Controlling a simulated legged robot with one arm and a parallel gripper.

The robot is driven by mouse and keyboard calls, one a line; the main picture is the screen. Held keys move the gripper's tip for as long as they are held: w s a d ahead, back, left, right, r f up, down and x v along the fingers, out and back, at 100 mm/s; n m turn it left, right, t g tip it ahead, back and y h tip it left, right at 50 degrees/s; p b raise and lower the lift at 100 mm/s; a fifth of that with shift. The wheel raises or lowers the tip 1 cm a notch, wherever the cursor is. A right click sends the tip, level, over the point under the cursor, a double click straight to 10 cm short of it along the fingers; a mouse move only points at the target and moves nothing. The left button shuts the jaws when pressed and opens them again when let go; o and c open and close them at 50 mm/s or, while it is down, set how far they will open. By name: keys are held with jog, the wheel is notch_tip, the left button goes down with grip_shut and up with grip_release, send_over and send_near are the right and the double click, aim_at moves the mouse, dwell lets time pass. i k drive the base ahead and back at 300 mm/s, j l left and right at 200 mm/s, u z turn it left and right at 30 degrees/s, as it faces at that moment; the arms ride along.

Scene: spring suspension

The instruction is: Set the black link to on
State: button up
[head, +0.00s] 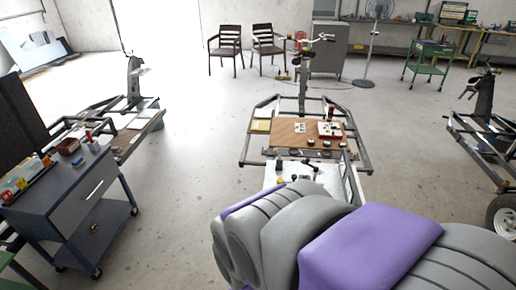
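A small dark lever-like part (312,166) stands on a light plate (268,179) at the near edge of the cart in the middle. It may be the black link, but it is too small to tell or to read its setting. My grey and purple arm fills the lower right of the head view, and its bulk hides part of the plate's near side. My gripper's fingers do not show.
The middle cart has a brown board (290,138) with a red and white box (330,130) on it. A blue-grey trolley (85,190) stands at left. Another wheeled frame (490,145) is at right. Two chairs (229,42) stand at the back. Open floor lies between the carts.

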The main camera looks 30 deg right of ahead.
aim_at(305, 162)
jog(key=i+j+u, duration=0.4)
jog(key=i, duration=0.15)
jog(key=i+u, duration=0.4)
jog(key=i, duration=0.15)
jog(key=i+z, duration=0.6)
jog(key=z, duration=0.15)
jog(key=i+j+z, duration=0.1)
jog(key=i+z, duration=0.25)
jog(key=i+l+z, duration=0.15)
jog(key=z, duration=0.25)
jog(key=i+l+z, duration=0.1)
jog(key=i+z, duration=0.35)
jog(key=z, duration=0.3)
jog(key=i+z, duration=0.2)
jog(key=z, duration=0.2)
jog(key=i+l, duration=0.25)
jog(key=i, duration=0.15)
jog(key=i+l, duration=0.25)
jog(key=i, duration=0.15)
